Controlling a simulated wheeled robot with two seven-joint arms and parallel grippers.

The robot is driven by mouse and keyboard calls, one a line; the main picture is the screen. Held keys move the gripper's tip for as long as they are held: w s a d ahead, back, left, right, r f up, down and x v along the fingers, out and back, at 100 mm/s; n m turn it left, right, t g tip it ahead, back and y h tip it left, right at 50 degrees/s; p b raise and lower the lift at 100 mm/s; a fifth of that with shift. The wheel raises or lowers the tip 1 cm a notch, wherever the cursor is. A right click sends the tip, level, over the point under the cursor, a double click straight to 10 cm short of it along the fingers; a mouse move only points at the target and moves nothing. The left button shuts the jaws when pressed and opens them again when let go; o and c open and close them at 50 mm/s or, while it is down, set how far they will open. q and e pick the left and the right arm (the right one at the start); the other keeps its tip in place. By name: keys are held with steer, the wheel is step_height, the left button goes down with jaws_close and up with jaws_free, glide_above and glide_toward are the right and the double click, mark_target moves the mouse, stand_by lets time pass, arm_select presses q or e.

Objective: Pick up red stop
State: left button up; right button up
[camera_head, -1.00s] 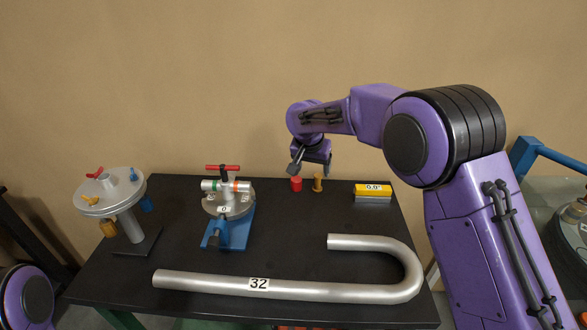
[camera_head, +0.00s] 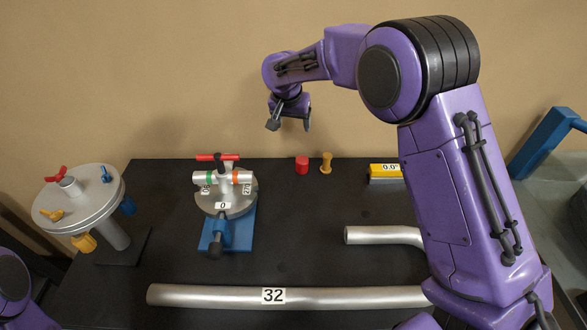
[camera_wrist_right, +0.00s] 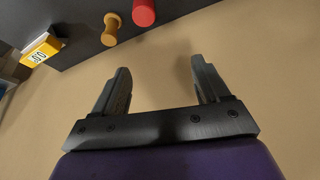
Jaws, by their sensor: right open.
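The red stop (camera_head: 302,165) is a small red cylinder standing upright at the back of the black table, just left of a tan spool-shaped peg. The right wrist view shows the red stop (camera_wrist_right: 144,12) at the top edge, partly cut off, beyond the fingertips. My right gripper (camera_head: 289,122) is above and a little left of the red stop in the head view, apart from it. In the right wrist view the right gripper (camera_wrist_right: 158,75) is open with nothing between its fingers. My left gripper is not in view; only part of my left arm shows at the lower left.
The tan peg (camera_head: 326,162) stands close right of the stop. A yellow block marked 0.0 (camera_head: 385,172) is further right. A blue-based rotary fixture (camera_head: 225,200) stands left, a round stand (camera_head: 85,200) far left.

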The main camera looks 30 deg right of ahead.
steer(key=s+d+f+b, duration=0.1)
steer(key=s+f+b, duration=0.1)
steer(key=b, duration=0.5)
glide_toward(302, 160)
steer(key=w, duration=0.1)
steer(key=p+x, duration=0.1)
steer(key=x, duration=0.2)
steer(key=p+x, duration=0.1)
steer(key=x, duration=0.2)
steer(key=s+p+x, duration=0.1)
steer(key=x, duration=0.2)
steer(key=shift+w+f, duration=0.15)
steer(key=shift+f, duration=0.25)
steer(key=shift+w+d+f, duration=0.15)
steer(key=shift+d+f, duration=0.05)
steer(key=shift+f, duration=0.3)
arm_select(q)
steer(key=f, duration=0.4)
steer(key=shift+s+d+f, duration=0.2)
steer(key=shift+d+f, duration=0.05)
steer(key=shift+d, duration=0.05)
arm_select(e)
steer(key=shift+r, duration=0.15)
jaws_close()
